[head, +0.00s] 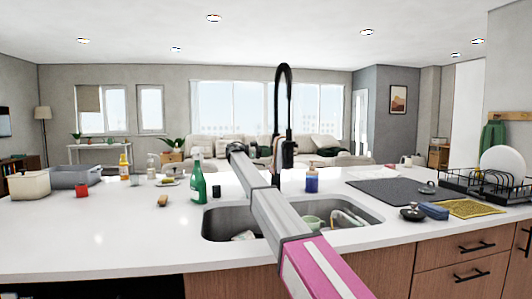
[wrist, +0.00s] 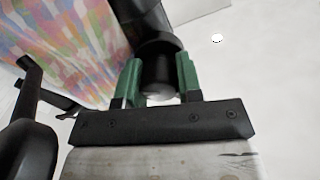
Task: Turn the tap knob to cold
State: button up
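The black tap (head: 283,105) with its tall curved neck rises behind the sink. My arm crosses in front of the sink, and my gripper is at the tap's lower part, mostly hidden there in the head view. In the wrist view my gripper (wrist: 160,78) has one green finger on each side of a short dark cylinder with a pale end, which looks like the tap knob (wrist: 158,72). The fingers appear to meet both its sides. The wider black tap body shows above it. No hot or cold mark is visible.
The double sink (head: 232,220) holds a green cup (head: 313,222) and other dishes. A green bottle (head: 197,182) stands left of it and a blue soap bottle (head: 312,180) behind it. A dish rack (head: 490,185) stands at right. The left counter front is clear.

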jog(key=shift+n, duration=1.6)
jog(key=o, duration=0.9)
jog(key=shift+o, duration=0.2)
jog(key=shift+a, duration=0.1)
jog(key=v, duration=1)
jog(key=shift+a, duration=0.3)
jog(key=shift+s, duration=0.1)
